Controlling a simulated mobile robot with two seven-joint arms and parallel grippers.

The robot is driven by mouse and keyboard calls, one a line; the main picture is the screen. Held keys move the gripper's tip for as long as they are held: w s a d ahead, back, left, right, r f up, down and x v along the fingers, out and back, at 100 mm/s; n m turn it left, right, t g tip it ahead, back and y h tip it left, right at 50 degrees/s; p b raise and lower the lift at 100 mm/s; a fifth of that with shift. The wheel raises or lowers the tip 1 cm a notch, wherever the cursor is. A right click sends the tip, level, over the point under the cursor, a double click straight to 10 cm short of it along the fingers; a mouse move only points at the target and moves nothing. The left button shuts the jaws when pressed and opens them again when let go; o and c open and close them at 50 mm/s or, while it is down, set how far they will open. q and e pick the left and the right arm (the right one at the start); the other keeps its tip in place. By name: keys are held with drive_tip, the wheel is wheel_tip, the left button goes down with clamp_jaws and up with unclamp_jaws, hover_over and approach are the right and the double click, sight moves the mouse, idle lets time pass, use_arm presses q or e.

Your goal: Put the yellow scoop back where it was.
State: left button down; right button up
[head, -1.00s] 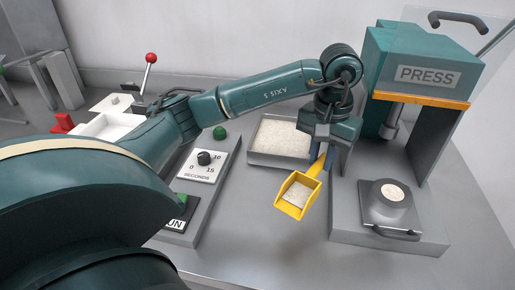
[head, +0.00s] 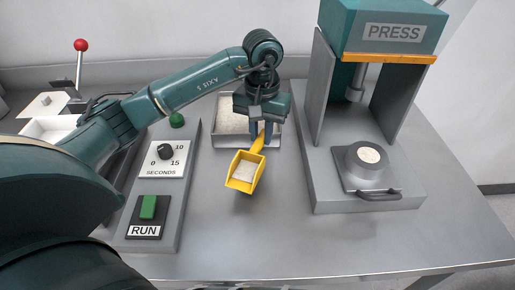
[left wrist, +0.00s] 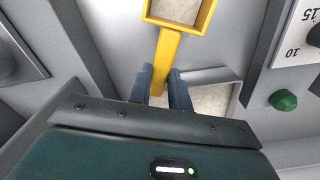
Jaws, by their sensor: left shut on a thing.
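The yellow scoop (head: 244,172) holds whitish powder and hangs in front of the powder tray. My left gripper (head: 261,136) is shut on its handle, with the scoop's bowl towards the front of the table. In the left wrist view, the fingers (left wrist: 166,82) close on both sides of the yellow handle (left wrist: 167,50); the bowl is cut off by the top edge. The grey powder tray (head: 229,143) lies behind, partly hidden by my gripper. I cannot tell the scoop's exact height above the table. My right gripper is not in view.
The press (head: 384,26) stands on the right, with a round die (head: 368,158) on its base. On the left are the seconds dial (head: 166,152), a green RUN switch (head: 148,207) and a red-knobbed lever (head: 80,46). The front middle of the table is clear.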

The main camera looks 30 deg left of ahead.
sight(261, 147)
use_arm(q)
wheel_tip(261, 147, down, 4)
drive_tip(key=shift+r, duration=0.1)
drive_tip(key=shift+f, duration=0.25)
drive_tip(key=shift+f, duration=0.25)
drive_tip(key=c, duration=1.3)
unclamp_jaws()
drive_tip(key=shift+r, duration=0.1)
wheel_tip(261, 147, up, 12)
drive_tip(key=shift+r, duration=0.2)
